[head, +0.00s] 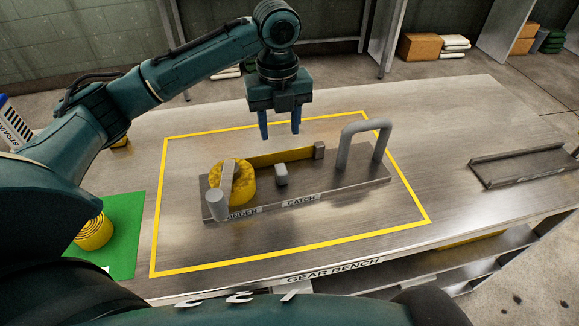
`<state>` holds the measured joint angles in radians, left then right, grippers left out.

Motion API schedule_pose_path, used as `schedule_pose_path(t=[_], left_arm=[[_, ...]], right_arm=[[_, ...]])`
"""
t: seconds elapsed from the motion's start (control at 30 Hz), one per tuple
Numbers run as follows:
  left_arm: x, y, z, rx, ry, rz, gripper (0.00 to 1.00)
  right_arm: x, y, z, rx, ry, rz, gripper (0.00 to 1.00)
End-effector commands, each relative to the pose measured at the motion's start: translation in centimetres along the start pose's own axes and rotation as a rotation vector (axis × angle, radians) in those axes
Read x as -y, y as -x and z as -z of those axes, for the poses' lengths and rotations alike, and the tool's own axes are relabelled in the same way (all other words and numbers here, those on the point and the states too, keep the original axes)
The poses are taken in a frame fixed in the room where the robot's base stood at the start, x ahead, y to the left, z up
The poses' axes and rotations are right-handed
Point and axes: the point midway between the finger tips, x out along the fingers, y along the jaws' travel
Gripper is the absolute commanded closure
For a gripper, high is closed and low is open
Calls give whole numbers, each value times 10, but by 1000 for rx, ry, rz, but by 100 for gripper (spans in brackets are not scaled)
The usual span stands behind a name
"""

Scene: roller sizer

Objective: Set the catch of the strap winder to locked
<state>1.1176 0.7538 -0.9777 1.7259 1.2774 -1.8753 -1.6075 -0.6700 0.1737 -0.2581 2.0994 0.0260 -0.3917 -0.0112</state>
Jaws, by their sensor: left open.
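The strap winder stands on a grey base plate (345,190) inside a yellow taped rectangle on the bench. A yellow strap coil (241,183) sits at its left end with a grey crank handle (216,204). A yellow strap (285,156) runs from the coil to a small dark block (319,150). The catch (281,174) is a small light-grey block behind the CATCH label (301,201). Whether it is set to locked cannot be told. My left gripper (280,132) points down, open and empty, above and behind the strap and catch. My right gripper is not in view.
A grey upright hoop (362,140) rises from the plate's right part. A shallow metal tray (530,165) lies at the bench's right. A green mat (122,240) with a yellow coil (94,233) is at the left. Bare bench (440,120) lies between hoop and tray.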

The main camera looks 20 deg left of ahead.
Motion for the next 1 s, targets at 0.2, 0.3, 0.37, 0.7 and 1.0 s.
schedule_pose_path(t=[0.2, 0.3, 0.37, 0.7, 1.0], left_arm=[[-2, -18, 0, -2, 6, -4, 55], [-2, -37, 1, -3, 5, -4, 55], [-2, -50, 1, -2, 6, -5, 55], [-2, -114, 1, -1, 4, -3, 55], [-1, -132, 1, 0, 3, -1, 55]], right_arm=[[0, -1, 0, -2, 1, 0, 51], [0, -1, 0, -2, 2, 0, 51], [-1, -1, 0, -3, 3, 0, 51], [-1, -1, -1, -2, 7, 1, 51], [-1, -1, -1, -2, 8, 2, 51]])
